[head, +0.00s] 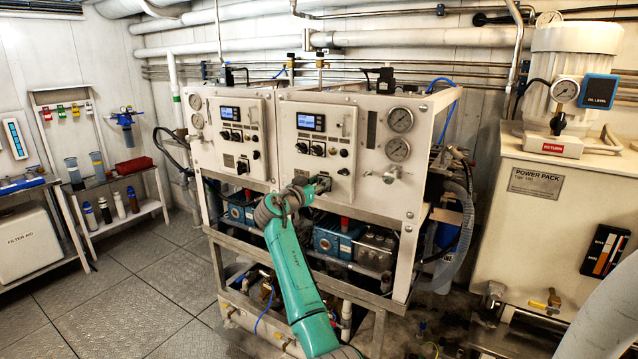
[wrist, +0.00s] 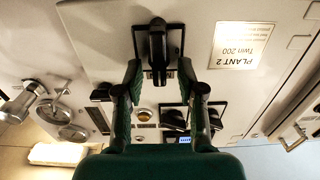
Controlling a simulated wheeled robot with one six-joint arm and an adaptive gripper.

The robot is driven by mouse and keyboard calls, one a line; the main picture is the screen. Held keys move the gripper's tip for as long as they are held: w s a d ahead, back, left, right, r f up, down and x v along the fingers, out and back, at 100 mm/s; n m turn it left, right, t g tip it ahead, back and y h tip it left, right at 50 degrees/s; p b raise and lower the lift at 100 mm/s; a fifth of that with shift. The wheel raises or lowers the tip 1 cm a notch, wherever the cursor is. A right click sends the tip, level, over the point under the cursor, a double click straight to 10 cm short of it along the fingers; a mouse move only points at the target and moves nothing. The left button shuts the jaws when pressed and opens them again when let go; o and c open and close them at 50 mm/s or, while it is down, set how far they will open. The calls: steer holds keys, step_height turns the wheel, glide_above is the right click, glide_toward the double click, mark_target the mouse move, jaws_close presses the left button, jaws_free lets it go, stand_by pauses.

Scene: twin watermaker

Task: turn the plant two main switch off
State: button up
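The plant two main switch (wrist: 157,45) is a black rotary handle on a dark square plate, low on the plant two panel (head: 290,135), which is the right-hand panel in the head view. In the wrist view the handle points up and down the picture. My gripper (wrist: 159,68) is open, with one fingertip on each side of the handle and a visible gap on both sides. In the head view my gripper (head: 314,186) is at the lower part of that panel and largely hides the switch.
A "PLANT 2 Twin 200" label (wrist: 236,45) sits beside the switch, upside down in the wrist view. Black knobs (wrist: 206,116) and an amber-lit button (wrist: 145,114) lie behind my fingers. The left panel (head: 229,135) has a similar switch (head: 242,165).

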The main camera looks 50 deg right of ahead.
steer(key=shift+d, duration=0.35)
jaws_close()
steer(key=shift+n, duration=0.4)
steer(key=n, duration=0.3)
steer(key=w+n, duration=0.1)
steer(key=n, duration=0.3)
steer(key=f+n, duration=0.1)
steer(key=n, duration=0.3)
steer(key=shift+w, duration=0.15)
stand_by(0.5)
